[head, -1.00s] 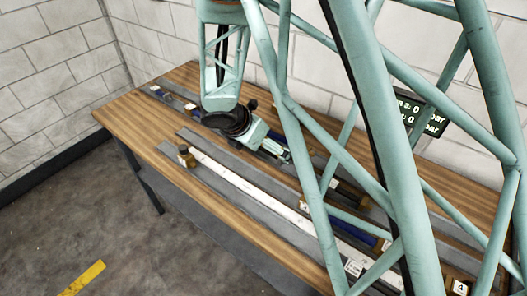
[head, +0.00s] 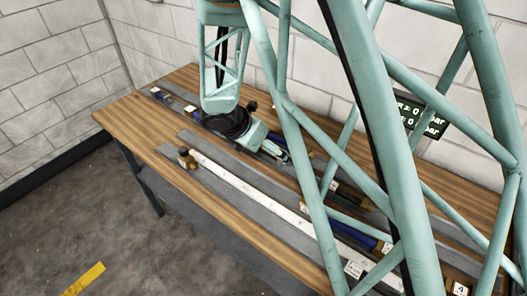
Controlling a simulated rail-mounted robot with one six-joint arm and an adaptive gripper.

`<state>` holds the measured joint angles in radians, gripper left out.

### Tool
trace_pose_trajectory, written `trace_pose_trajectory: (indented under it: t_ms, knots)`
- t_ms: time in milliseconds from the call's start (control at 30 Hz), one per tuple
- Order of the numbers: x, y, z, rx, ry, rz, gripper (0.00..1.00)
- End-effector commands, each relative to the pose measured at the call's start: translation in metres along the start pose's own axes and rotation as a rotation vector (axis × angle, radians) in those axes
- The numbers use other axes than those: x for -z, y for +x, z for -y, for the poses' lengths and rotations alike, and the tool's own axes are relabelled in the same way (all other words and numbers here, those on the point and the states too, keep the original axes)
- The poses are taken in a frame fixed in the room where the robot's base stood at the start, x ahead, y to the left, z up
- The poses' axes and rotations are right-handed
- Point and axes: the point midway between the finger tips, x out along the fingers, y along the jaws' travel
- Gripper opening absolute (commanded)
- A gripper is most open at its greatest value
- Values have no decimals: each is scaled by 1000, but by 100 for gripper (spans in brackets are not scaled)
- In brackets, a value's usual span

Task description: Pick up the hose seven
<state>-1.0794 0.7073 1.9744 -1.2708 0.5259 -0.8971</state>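Several hoses lie in grey trays on the wooden table (head: 118,118). A long white hose (head: 235,180) with a brass end (head: 187,159) lies in the front tray. A blue hose (head: 352,228) lies partly behind my arm. Two short blue pieces (head: 158,93) (head: 195,115) lie toward the far left. The number labels are too small to read clearly, so I cannot tell which hose is number seven. My gripper (head: 284,152) is low over the rear trays, behind the white hose. Its fingers are small and partly hidden, and I cannot tell whether they hold anything.
My lattice arm crosses the right half and hides much of the table. A dark display (head: 420,116) with green text is on the rear wall. A label block (head: 459,289) is at the lower right. The table's front left strip is clear.

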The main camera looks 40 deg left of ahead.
Motion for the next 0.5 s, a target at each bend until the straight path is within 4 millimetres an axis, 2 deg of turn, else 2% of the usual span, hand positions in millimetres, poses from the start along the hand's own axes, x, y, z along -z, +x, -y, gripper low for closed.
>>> trace_pose_trajectory:
  t_ms: [267, 500]
  knots:
    - [-1, -2, 2, 4, 1, -2, 77]
    - [-14, -21, 1, 2, 0, 0, 77]
